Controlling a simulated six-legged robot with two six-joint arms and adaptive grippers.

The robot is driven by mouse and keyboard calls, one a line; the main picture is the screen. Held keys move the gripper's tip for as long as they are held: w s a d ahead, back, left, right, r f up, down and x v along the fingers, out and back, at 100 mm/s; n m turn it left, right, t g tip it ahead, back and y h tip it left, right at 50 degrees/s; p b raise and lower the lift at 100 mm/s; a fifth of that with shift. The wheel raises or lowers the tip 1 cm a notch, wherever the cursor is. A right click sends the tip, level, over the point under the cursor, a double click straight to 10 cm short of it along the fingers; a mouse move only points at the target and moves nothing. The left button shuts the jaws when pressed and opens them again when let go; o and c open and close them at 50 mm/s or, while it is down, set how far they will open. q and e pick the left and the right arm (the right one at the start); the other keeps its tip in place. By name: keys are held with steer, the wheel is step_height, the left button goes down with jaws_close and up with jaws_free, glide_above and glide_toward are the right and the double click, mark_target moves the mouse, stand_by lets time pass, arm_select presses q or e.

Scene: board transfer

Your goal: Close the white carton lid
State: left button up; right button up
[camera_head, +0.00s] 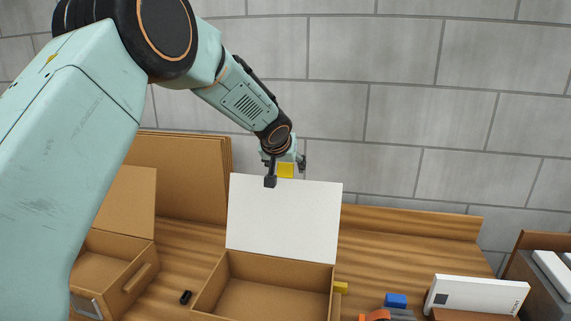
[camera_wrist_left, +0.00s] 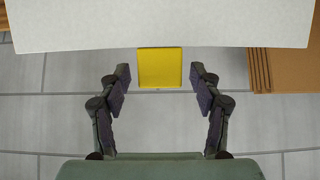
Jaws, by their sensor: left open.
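The brown carton (camera_head: 270,300) stands open on the wooden table, cut off by the bottom edge of the head view. Its white lid (camera_head: 285,220) stands up at the back, and its white face also shows in the left wrist view (camera_wrist_left: 160,24). A yellow tab (camera_head: 286,170) is at the lid's top edge, and it also shows in the left wrist view (camera_wrist_left: 160,68). My left gripper (camera_head: 286,172) is at the lid's top edge. In the left wrist view its open fingers (camera_wrist_left: 160,82) are on either side of the tab, with gaps. My right gripper is not in view.
Another open brown box (camera_head: 126,283) stands at left, with brown boards (camera_head: 180,170) behind it. A small black item (camera_head: 186,297) lies between the boxes. At right are a blue block (camera_head: 396,300), a white box (camera_head: 475,294) and a grey bin (camera_head: 540,285). A block wall stands behind.

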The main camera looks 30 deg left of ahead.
arm_select(q)
steer(key=shift+c, duration=0.4)
steer(key=shift+d, duration=0.1)
steer(key=c, duration=0.6)
jaws_close()
